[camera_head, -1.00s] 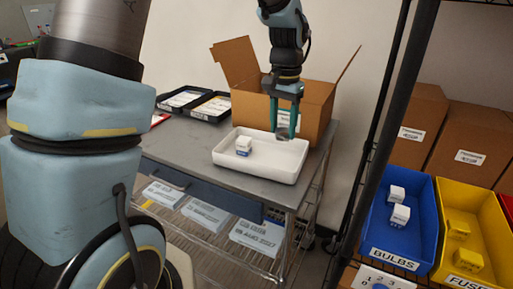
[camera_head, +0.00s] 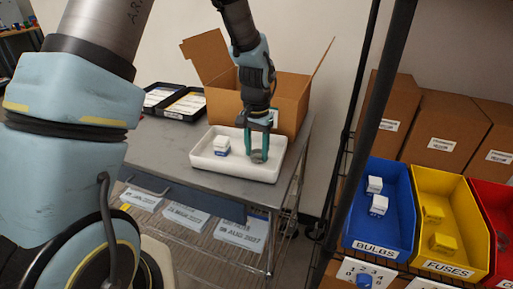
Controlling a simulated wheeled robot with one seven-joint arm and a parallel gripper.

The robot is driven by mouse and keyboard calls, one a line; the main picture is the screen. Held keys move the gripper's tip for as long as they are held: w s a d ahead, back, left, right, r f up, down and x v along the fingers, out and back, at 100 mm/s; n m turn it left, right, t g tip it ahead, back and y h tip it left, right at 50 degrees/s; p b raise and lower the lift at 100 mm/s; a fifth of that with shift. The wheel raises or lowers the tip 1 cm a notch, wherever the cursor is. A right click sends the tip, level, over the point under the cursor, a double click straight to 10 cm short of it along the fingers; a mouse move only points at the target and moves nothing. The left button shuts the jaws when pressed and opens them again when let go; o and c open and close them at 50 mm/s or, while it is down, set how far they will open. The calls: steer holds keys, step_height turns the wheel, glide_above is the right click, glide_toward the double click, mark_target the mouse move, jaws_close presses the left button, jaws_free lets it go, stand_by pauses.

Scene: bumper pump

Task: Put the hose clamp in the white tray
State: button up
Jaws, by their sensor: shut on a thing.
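The white tray (camera_head: 203,161) sits on the grey metal cart. My gripper (camera_head: 258,150) points down over the right part of the tray. Its teal fingers are shut on a small grey ring, the hose clamp (camera_head: 259,156), which is inside the tray's outline in the picture. I cannot tell whether the clamp touches the tray floor. A small white and blue box (camera_head: 222,145) stands in the left part of the tray, apart from my gripper.
An open cardboard box (camera_head: 292,98) stands behind the tray. Black trays (camera_head: 183,104) with papers lie at the cart's back left. A dark shelf post (camera_head: 372,120) rises to the right, before blue (camera_head: 384,220) and yellow (camera_head: 452,215) bins. The cart top (camera_head: 160,145) left of the tray is clear.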

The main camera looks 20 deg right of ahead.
mark_target(257, 154)
steer(key=shift+f, duration=0.1)
steer(key=o, duration=1.3)
step_height(257, 154, up, 12)
steer(key=b, duration=0.2)
steer(key=a+n, duration=0.1)
steer(key=a, duration=0.4)
steer(key=w+a+f+n, duration=0.1)
steer(key=a+n, duration=0.1)
steer(key=a, duration=0.3)
steer(key=a+n, duration=0.1)
steer(key=a, duration=0.4)
steer(key=shift+w+a+f+t, duration=0.15)
steer(key=shift+w+a+t, duration=0.15)
steer(key=shift+w+a, duration=0.05)
steer(key=s+a+n, duration=0.1)
steer(key=s+a, duration=0.1)
steer(key=a, duration=0.2)
steer(key=s+a+f+n, duration=0.1)
steer(key=s+a+n, duration=0.1)
steer(key=a, duration=0.3)
steer(key=s+a+f+n+t, duration=0.1)
steer(key=a+n, duration=0.1)
steer(key=a, duration=0.3)
steer(key=shift+s+a+f, duration=0.2)
steer(key=shift+s, duration=0.2)
